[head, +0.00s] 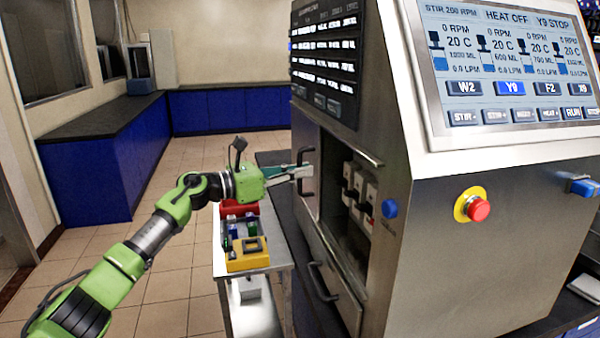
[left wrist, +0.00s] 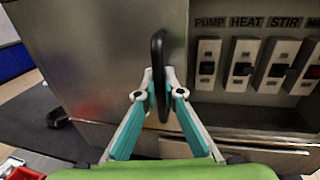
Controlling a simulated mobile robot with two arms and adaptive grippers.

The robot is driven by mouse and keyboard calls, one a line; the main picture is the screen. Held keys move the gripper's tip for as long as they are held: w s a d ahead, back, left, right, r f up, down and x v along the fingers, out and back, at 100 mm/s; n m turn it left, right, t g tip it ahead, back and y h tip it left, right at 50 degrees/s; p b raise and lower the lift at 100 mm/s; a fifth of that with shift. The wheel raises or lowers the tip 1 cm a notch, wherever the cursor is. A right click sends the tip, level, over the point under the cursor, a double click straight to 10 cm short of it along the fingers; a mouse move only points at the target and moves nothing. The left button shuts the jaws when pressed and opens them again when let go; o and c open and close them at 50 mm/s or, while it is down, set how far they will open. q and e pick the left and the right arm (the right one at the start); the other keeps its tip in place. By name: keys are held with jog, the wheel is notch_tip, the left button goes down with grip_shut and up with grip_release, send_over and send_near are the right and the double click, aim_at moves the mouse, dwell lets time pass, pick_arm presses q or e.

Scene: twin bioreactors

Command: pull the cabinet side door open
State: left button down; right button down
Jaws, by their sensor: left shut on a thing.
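The cabinet's side door (head: 306,133) is a grey metal panel with a black vertical bar handle (head: 306,160). My left gripper (head: 303,173) reaches in from the left and is shut on this handle. In the left wrist view the two fingertips (left wrist: 160,82) close around the lower part of the handle (left wrist: 158,50), and the door panel (left wrist: 90,60) spreads to the left. Right of the panel is an open recess with white switches (head: 360,190), labelled PUMP, HEAT and STIR in the left wrist view (left wrist: 243,68). My right gripper is not in view.
A touchscreen (head: 510,60) and a red emergency button (head: 478,209) are on the cabinet. A drawer handle (head: 322,282) sits below the recess. A cart (head: 280,258) with a yellow device (head: 247,257) stands below my left gripper. Tiled floor is clear at left.

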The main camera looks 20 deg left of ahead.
pick_arm(q)
jog(key=c, duration=2.4)
grip_release()
jog(key=shift+s, duration=0.1)
jog(key=v, duration=1.2)
jog(key=shift+d, duration=0.1)
